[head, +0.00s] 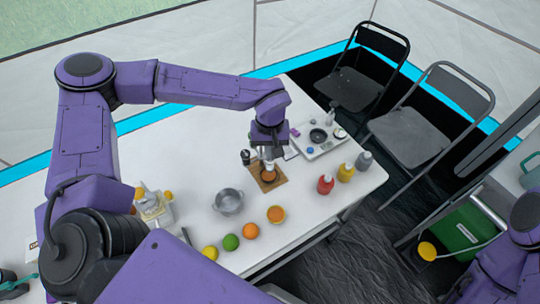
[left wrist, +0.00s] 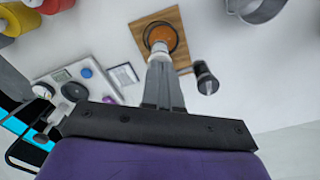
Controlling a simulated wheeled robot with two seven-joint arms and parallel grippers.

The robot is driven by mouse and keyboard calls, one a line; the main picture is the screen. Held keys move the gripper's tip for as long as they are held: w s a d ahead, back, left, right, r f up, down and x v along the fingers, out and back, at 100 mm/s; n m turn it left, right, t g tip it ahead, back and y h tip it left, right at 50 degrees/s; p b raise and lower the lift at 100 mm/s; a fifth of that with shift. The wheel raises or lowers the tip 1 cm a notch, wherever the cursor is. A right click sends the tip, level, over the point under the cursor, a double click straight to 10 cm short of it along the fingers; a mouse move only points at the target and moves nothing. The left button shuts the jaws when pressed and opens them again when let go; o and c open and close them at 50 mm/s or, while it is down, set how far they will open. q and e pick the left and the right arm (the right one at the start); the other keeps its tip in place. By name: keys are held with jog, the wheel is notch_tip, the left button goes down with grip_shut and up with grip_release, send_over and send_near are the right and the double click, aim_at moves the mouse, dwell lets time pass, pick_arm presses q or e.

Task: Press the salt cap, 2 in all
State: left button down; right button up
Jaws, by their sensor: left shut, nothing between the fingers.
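My left gripper (head: 268,158) points down over the wooden board (head: 261,187) in the middle of the table, fingers shut and empty. In the left wrist view the fingers (left wrist: 160,58) end at a small pale round top, which may be the salt cap (left wrist: 160,46); I cannot tell whether they touch it. Around it shows a dark-rimmed round dish with orange contents (left wrist: 158,33) on the board (left wrist: 178,20). A black shaker or mill with a grey end (left wrist: 205,78) stands beside the board, apart from the fingers. My right gripper is out of view.
A metal pot (head: 228,202) stands left of the board. Red (head: 325,184), yellow (head: 346,172) and grey (head: 364,160) bottles stand to the right. Fruit lies along the front, including a lime (head: 230,242). A pale tray (head: 318,141) with small items is behind.

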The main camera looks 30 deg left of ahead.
pick_arm(q)
jog(key=shift+f, duration=0.45)
dwell(0.3)
jog(key=shift+r+p, duration=0.55)
jog(key=shift+p, duration=0.25)
jog(key=shift+f, duration=0.15)
notch_tip(320, 180, up, 6)
jog(key=p, duration=0.6)
jog(key=shift+p, duration=0.4)
